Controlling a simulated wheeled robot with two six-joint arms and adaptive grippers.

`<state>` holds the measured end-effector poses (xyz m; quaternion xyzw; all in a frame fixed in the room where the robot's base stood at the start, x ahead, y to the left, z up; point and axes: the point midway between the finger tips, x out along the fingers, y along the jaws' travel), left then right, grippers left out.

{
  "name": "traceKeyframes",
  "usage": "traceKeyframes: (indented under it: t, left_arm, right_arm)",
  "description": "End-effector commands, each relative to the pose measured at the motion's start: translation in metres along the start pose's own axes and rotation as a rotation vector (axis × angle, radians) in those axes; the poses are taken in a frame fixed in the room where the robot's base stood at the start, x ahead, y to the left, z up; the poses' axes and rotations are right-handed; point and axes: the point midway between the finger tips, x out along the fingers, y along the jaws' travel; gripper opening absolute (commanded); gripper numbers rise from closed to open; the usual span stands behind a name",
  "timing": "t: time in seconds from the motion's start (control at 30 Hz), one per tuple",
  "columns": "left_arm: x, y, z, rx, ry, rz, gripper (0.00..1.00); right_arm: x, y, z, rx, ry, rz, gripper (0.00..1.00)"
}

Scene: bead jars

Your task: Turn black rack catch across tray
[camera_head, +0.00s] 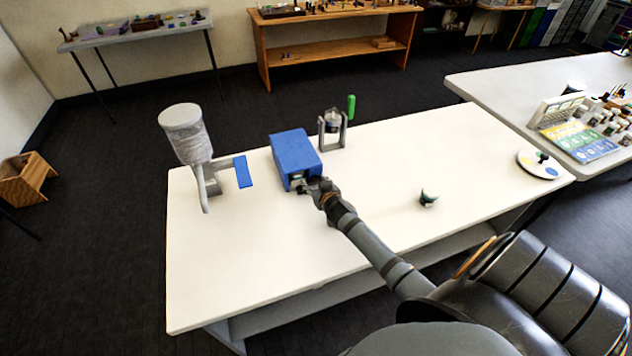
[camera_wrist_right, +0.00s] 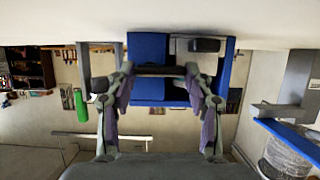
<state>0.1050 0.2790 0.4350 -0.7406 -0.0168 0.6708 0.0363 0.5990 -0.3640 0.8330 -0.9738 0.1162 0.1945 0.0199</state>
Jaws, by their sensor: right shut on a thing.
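A blue box-shaped rack (camera_head: 295,153) stands on the white table, its open end facing my right arm. My right gripper (camera_head: 318,187) is at this open end, at its lower right. In the right wrist view, which looks upside down, the fingers (camera_wrist_right: 166,84) are spread on either side of a dark bar (camera_wrist_right: 160,71) and hold it by its ends. The bar lies level across a blue tray-like part (camera_wrist_right: 150,46) and looks like the black catch. A dark rounded block (camera_wrist_right: 204,45) shows beside it. The gripper hides part of the catch in the head view. My left gripper is out of view.
A grey jar dispenser (camera_head: 183,135) with a blue paddle (camera_head: 242,171) stands left of the rack. A metal stand (camera_head: 333,130) with a green handle (camera_head: 351,107) is behind it. A small dark cup (camera_head: 428,198) stands to the right. The front left tabletop (camera_head: 225,270) is clear.

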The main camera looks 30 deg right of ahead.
Motion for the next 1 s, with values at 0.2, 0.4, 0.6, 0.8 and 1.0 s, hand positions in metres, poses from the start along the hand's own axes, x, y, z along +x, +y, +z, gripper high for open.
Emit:
traceKeyframes:
  t: [0.2,0.4,0.6,0.8,1.0]
  left_arm:
    - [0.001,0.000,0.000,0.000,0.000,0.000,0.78]
    - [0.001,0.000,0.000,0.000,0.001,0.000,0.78]
    - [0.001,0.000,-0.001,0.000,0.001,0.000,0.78]
    - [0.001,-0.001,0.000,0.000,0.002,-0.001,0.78]
    - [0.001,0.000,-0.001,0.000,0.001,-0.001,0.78]
  right_arm:
    - [0.000,0.000,0.000,-0.012,0.002,0.004,0.21]
    - [0.000,0.000,0.000,-0.011,0.002,0.004,0.69]
    - [0.000,0.000,0.000,-0.010,0.001,0.003,0.75]
    - [-0.003,0.000,0.000,-0.010,0.001,0.003,0.75]
    - [-0.038,0.000,0.001,-0.012,0.000,0.001,0.75]
